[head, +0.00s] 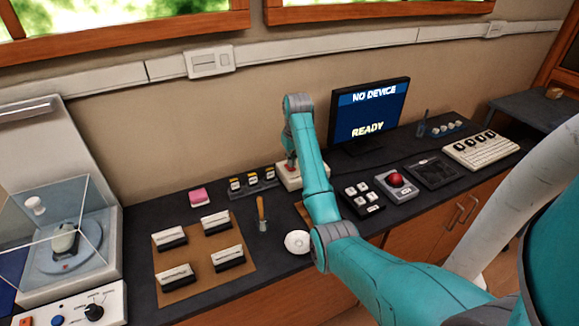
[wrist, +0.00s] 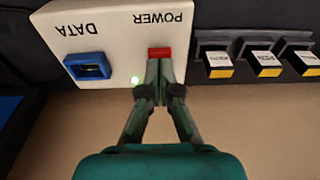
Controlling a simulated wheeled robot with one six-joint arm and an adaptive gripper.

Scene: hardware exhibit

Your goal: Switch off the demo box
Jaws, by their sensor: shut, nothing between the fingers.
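The demo box is a white box (wrist: 110,28) that fills the upper left of the wrist view, its POWER and DATA labels upside down. A red power switch (wrist: 160,52) sits under POWER, and a blue-framed DATA socket (wrist: 87,66) is to its left. In the head view the box (head: 287,181) stands on the dark bench, partly hidden by my arm.
The monitor (head: 368,110) reads NO DEVICE and READY. Several yellow-edged labelled blocks (wrist: 264,66) stand beside the box. A screwdriver (head: 262,213), a white round dish (head: 298,241) and a red-domed button box (head: 396,183) are on the bench. The wall is close behind.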

